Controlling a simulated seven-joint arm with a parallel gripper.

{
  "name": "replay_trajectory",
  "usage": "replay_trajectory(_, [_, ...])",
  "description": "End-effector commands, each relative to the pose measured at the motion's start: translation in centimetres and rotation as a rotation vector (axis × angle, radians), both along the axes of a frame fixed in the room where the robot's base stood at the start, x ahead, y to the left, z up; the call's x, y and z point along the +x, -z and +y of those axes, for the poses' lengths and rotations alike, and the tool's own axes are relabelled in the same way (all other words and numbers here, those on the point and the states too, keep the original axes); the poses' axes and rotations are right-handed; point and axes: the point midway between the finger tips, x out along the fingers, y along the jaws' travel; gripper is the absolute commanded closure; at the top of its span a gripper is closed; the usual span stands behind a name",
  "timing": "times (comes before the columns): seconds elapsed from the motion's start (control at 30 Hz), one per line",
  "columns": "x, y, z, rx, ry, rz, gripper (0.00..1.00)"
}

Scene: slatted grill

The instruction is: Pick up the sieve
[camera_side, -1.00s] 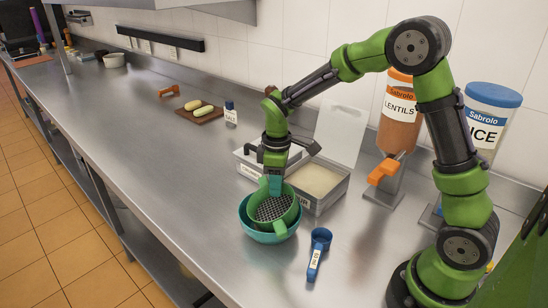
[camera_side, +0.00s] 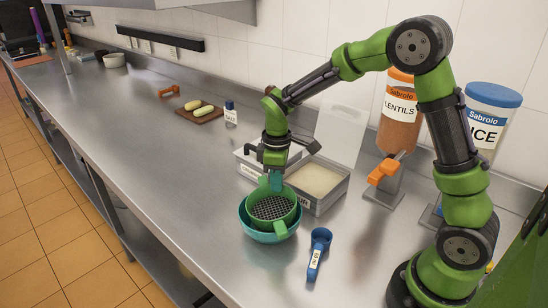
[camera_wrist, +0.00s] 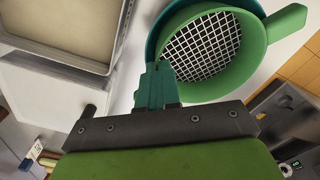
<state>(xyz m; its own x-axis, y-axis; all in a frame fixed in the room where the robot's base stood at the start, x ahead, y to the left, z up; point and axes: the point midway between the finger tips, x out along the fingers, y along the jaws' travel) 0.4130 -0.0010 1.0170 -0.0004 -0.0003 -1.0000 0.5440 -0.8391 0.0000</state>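The green sieve (camera_side: 272,208) with its dark mesh sits in the teal bowl (camera_side: 246,226), its handle pointing toward the camera in the side view. In the wrist view the sieve (camera_wrist: 205,45) shows its mesh at upper right, its handle toward the right corner. My gripper (camera_side: 276,183) points down at the sieve's far rim, opposite the handle. Its teal fingers (camera_wrist: 157,85) are close together and appear shut on the rim. The exact contact is partly hidden. The sieve still lies within the bowl's outline.
A metal container (camera_side: 331,202) stands just behind and right of the bowl. A blue scoop (camera_side: 318,252) lies at front right. An orange-handled tool on a stand (camera_side: 384,170), a lentils jar (camera_side: 399,117) and a blue-lidded jar (camera_side: 487,118) stand at right. The counter left of the bowl is clear.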

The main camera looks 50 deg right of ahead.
Motion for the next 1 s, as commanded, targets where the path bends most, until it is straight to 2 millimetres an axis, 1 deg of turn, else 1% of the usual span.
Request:
replay_trajectory(0.17, [0.1, -2.0, 0.0, 0.001, 0.001, -0.005, 1.00])
replay_trajectory(0.27, [0.0, -3.5, 0.0, 0.000, 0.000, -0.006, 1.00])
replay_trajectory(0.3, [-1.0, -3.4, 0.0, 0.000, 0.000, -0.002, 1.00])
replay_trajectory(0.37, [-2.4, -3.5, 0.0, 0.001, 0.000, -0.001, 1.00])
replay_trajectory(0.7, [-10.9, -4.2, 0.0, 0.001, 0.000, -0.003, 1.00])
replay_trajectory(0.83, [-13.4, -4.4, 0.0, 0.000, 0.000, -0.004, 1.00])
replay_trajectory(0.9, [-14.3, -4.5, 0.0, 0.000, 0.000, -0.002, 1.00])
replay_trajectory(1.0, [-15.3, -4.6, 0.0, 0.002, 0.001, -0.003, 1.00])
